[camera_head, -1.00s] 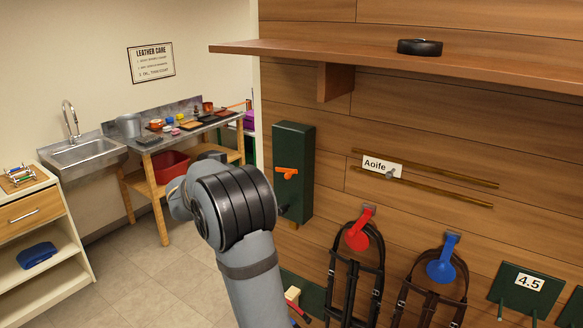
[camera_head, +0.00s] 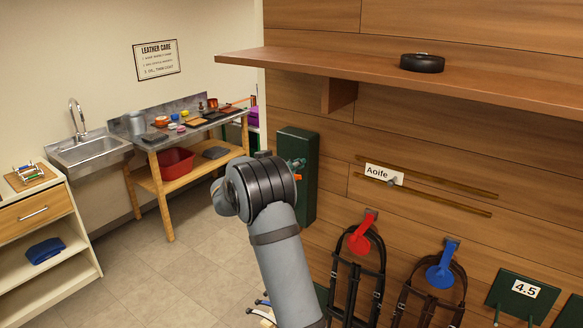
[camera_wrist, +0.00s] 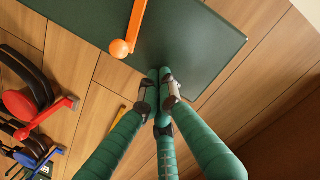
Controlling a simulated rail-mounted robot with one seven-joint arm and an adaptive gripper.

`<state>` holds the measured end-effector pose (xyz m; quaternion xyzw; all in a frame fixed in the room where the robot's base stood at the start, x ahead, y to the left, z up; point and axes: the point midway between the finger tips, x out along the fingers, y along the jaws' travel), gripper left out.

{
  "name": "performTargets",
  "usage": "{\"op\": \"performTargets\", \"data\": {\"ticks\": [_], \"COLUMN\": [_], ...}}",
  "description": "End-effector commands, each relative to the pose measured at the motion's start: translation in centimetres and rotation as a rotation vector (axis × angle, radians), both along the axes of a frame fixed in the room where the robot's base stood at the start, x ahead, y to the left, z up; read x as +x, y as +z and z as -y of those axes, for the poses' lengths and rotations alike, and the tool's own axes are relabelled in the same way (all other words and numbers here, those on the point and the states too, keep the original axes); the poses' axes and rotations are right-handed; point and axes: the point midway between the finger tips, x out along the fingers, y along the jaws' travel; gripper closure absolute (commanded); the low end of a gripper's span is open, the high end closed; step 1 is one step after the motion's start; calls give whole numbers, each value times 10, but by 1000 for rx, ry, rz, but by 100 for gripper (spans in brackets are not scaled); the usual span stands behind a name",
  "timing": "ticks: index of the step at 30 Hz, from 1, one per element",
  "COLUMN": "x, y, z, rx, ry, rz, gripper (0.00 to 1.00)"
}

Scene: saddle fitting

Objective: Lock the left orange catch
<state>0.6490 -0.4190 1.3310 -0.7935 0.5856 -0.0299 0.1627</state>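The orange catch (camera_head: 298,163) is on the dark green wall box (camera_head: 309,205), partly hidden behind my arm in the head view. In the wrist view, the orange catch (camera_wrist: 136,22) shows as a bar with a round knob on the green face (camera_wrist: 205,45). The bar runs out of the top of the picture. My gripper (camera_wrist: 162,80) has green banded fingers with their tips drawn together, and nothing shows between them. The tips are over the lower edge of the green face, right of and below the knob, apart from it in the picture. The head view mostly hides my gripper.
A wooden shelf (camera_head: 420,82) with a black round item (camera_head: 422,62) juts out above. Right of the box are a red hook (camera_head: 359,240) and a blue hook (camera_head: 440,272) with hanging straps, and thin rods with a name tag. Open floor (camera_head: 180,265) lies to the left.

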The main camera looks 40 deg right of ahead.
Motion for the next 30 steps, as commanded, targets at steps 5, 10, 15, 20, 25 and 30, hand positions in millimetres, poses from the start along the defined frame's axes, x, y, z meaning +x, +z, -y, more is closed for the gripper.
{"op": "performTargets", "data": {"ticks": [5,10,15,20,25,30], "x": [3,4,4,4,2,-2], "y": [-19,-26,-27,-27,-38,-45], "z": [-14,-18,-18,-18,-17,-16], "rx": [1,0,1,1,15,37], "ry": [5,3,4,4,2,1], "rz": [-5,-4,-2,-1,47,132], "gripper": [100,100,100,100,100,100]}}
